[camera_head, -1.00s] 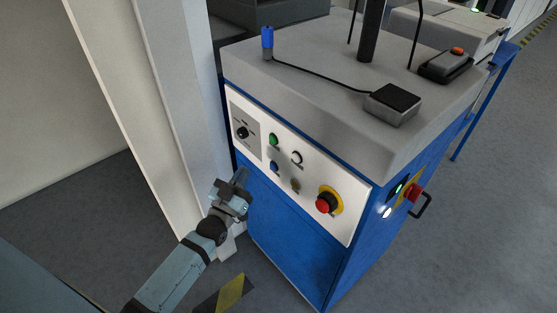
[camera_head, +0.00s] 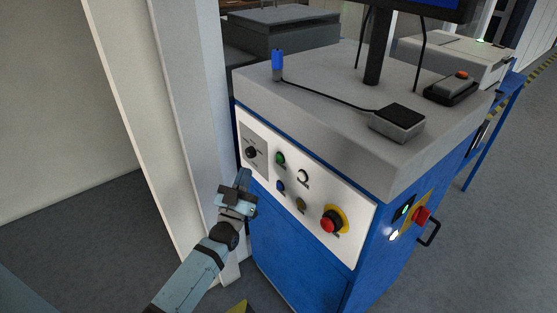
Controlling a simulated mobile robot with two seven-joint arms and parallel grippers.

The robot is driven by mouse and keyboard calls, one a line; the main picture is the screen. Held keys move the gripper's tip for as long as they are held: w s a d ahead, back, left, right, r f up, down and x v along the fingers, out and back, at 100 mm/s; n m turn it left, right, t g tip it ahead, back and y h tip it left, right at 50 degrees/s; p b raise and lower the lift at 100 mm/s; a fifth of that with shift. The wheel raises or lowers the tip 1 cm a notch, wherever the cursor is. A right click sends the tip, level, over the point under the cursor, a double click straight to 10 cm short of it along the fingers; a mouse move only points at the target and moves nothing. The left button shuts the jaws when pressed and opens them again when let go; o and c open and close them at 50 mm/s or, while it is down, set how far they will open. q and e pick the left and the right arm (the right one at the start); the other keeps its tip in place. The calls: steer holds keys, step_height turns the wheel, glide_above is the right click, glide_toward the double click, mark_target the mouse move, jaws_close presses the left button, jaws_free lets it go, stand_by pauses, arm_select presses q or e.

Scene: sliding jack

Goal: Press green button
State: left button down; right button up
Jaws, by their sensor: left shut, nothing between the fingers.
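The green button (camera_head: 280,158) sits on the white control panel (camera_head: 318,219) on the front of the blue cabinet, in the upper row, right of the black rotary switch (camera_head: 251,152). My left gripper (camera_head: 243,178) is shut and empty. In the picture it is below and left of the green button, just under the rotary switch, apart from the button. I cannot tell whether its tips touch the cabinet. My right gripper is not in view.
A blue button (camera_head: 281,186), a white-ringed button (camera_head: 303,177), a yellowish button (camera_head: 300,205) and a red emergency stop (camera_head: 331,221) share the panel. A pale pillar (camera_head: 175,130) stands close left of my left arm. Open floor lies right of the cabinet.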

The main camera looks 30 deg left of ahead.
mark_target(280, 158)
arm_select(q)
steer(key=w+d+b, duration=0.2)
steer(key=w+d, duration=0.1)
steer(key=w, duration=0.3)
steer(key=shift+w, duration=0.4)
stand_by(0.8)
stand_by(0.9)
steer(key=shift+w+d, duration=0.1)
steer(key=shift+w, duration=0.3)
